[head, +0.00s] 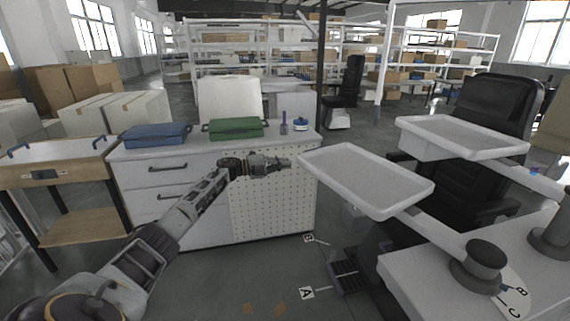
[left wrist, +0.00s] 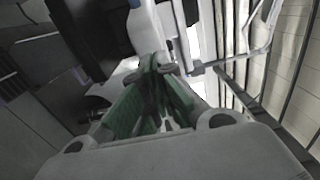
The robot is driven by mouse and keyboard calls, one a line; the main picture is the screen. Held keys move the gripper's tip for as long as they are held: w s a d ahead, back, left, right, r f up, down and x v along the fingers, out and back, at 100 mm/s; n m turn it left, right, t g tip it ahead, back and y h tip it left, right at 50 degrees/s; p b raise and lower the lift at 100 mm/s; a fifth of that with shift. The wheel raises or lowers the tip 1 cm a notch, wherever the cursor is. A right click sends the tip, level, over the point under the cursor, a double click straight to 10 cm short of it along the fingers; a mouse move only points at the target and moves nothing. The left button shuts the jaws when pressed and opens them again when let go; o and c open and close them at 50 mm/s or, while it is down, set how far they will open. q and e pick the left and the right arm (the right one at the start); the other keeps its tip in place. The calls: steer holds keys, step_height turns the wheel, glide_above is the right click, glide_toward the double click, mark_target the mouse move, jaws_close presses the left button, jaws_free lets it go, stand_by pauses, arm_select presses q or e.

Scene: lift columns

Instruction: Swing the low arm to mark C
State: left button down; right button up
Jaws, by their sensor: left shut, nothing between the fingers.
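The lower arm (head: 432,230) is a white bar that runs from a dark round pivot (head: 485,254) to a white shallow tray (head: 368,181). A pale plate under the pivot shows mark C (head: 514,312) and mark B (head: 522,291) at the bottom right. A second white tray (head: 460,138) sits higher and farther back on another arm. My left gripper (head: 288,162) is shut and empty beside the near tray's left corner; whether it touches is unclear. Its closed fingers (left wrist: 156,68) also show in the left wrist view. My right gripper is not in view.
A white cabinet (head: 170,171) with a blue case (head: 155,134) and green case (head: 236,128) stands at the left. A black chair (head: 497,105) is behind the trays. Cards A (head: 306,293) and B (head: 308,238) show low near a dark pedal-like thing (head: 348,275).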

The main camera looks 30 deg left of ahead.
arm_select(q)
steer(key=s+a+b, duration=0.1)
steer(key=s+a, duration=0.2)
steer(key=a, duration=0.6)
steer(key=shift+a, duration=0.15)
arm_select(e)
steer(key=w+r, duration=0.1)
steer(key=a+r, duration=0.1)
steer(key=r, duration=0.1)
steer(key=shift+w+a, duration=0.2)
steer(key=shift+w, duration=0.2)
